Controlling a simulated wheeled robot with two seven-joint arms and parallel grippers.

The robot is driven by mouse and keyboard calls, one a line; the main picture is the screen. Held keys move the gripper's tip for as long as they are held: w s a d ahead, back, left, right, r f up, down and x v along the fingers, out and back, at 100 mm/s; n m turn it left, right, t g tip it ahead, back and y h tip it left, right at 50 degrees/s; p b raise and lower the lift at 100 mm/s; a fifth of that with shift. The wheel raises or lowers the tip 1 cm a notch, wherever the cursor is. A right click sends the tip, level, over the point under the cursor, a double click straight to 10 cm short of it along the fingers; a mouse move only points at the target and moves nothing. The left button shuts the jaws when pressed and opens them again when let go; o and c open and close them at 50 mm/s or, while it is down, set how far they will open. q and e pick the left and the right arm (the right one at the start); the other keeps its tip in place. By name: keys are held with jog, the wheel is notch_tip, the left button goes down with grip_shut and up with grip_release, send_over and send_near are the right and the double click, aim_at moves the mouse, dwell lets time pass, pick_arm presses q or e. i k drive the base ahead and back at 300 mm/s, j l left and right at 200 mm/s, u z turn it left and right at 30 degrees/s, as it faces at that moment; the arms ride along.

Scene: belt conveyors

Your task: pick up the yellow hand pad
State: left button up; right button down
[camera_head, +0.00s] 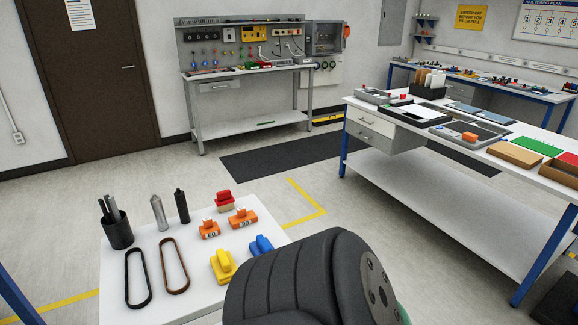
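The yellow hand pad (222,266) sits on a white table at the bottom left, near the front right part of the visible top. It has a raised yellow grip on top. A blue hand pad (261,246) stands just behind it to the right, and a red one (225,201) stands at the back. A large black ribbed part, which looks like my own arm, hides the table's front right area, close beside the yellow and blue pads. Neither of my grippers is in view.
On the white table (190,311) are two orange blocks (209,230) (243,218), two belt loops (137,278) (174,265), two upright cylinders (159,212) (182,206) and a black cup (117,231) of tools. A long workbench (440,198) stands at right. Open floor lies between.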

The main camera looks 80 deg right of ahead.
aim_at(223, 264)
jog(key=z, duration=2)
jog(key=u, duration=4.3)
jog(key=z, duration=4.3)
